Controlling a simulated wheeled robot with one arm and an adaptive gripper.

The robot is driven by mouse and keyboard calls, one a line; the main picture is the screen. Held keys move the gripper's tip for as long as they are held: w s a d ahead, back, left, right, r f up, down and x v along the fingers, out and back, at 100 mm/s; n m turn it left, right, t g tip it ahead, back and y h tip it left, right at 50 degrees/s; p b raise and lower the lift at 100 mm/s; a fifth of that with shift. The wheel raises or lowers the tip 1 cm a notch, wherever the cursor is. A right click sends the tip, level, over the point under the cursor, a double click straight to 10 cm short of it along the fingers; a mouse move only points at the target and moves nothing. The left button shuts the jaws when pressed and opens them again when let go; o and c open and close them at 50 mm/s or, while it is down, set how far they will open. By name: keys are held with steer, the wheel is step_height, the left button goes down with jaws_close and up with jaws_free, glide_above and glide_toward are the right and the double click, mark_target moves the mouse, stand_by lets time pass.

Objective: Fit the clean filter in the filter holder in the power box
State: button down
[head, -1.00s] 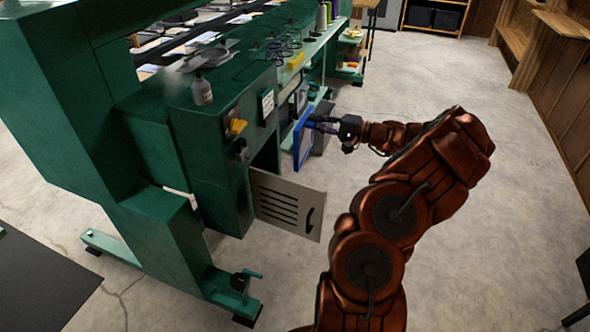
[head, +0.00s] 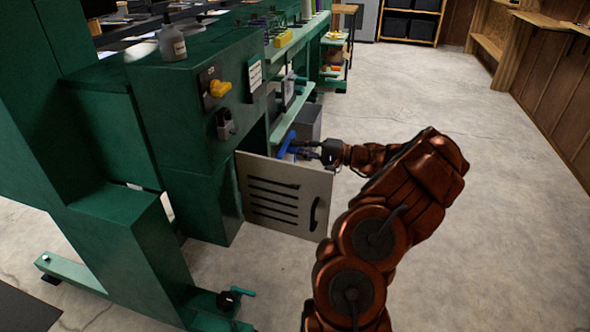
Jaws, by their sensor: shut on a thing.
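My gripper (head: 312,149) is shut on a blue-framed panel, the filter (head: 286,144), and holds it beside the green machine, behind the open door. The filter shows nearly edge-on, and its lower part is hidden by the door. The power box (head: 210,165) is the green cabinet with a yellow switch (head: 220,88) on its side. Its slotted grey door (head: 285,198) stands open toward me, with a dark handle. The inside of the box and the filter holder are hidden behind the door.
A grey bin (head: 308,122) stands on the floor beyond my gripper. A spray bottle (head: 172,40) stands on top of the green machine (head: 105,120). The concrete floor (head: 440,110) to the right is clear. Wooden benches line the right wall.

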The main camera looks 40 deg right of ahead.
steer(key=w+a+f+b, duration=0.1)
steer(key=w+a+f, duration=0.1)
steer(key=w+a, duration=0.2)
steer(key=w+a+f+b, duration=0.2)
steer(key=w+a+f, duration=0.1)
steer(key=w, duration=0.8)
steer(key=shift+a+f, duration=0.3)
steer(key=shift+a, duration=0.55)
stand_by(0.7)
stand_by(1.0)
steer(key=shift+f+b, duration=0.3)
steer(key=shift+b, duration=0.15)
steer(key=c, duration=1.1)
jaws_free()
